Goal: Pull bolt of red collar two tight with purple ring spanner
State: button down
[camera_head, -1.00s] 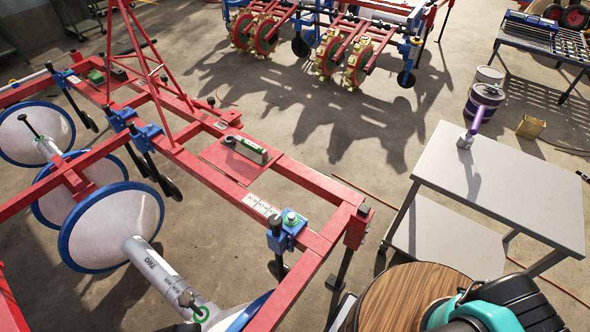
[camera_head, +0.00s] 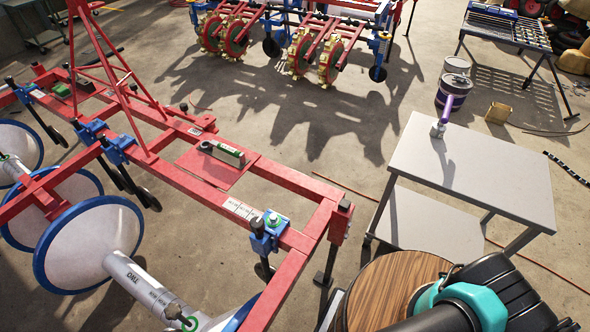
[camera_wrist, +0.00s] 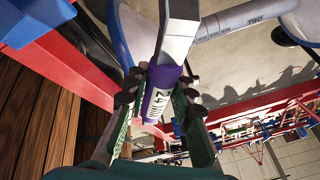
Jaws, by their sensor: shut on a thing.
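My gripper (camera_wrist: 160,100) is shut on the purple ring spanner (camera_wrist: 157,101), seen in the wrist view. The spanner's purple band reads "24 MM", and its grey shank (camera_wrist: 178,38) runs up out of the picture, so its ring end is hidden. A grey tube marked "TWO" (camera_wrist: 245,18) lies beyond; it also shows in the head view (camera_head: 135,278), with a bolt (camera_head: 174,312) at its near end. I cannot pick out red collar two for certain. A blue clamp (camera_head: 268,235) with a green-marked bolt sits on the red frame (camera_head: 300,240). My gripper is outside the head view.
A grey table (camera_head: 480,155) at right carries an upright purple-handled tool (camera_head: 455,104). A purple-banded drum (camera_head: 453,92) stands behind it. A level-like block (camera_head: 222,153) lies on the frame. White discs with blue rims (camera_head: 90,245) fill the left. Open floor lies between frame and table.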

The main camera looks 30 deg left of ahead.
jog(key=shift+r, duration=0.1)
jog(key=shift+r, duration=2.4)
jog(key=shift+w+a, duration=0.1)
jog(key=shift+a, duration=0.1)
jog(key=shift+r, duration=0.15)
notch_tip(320, 180, up, 9)
dwell(0.9)
dwell(0.5)
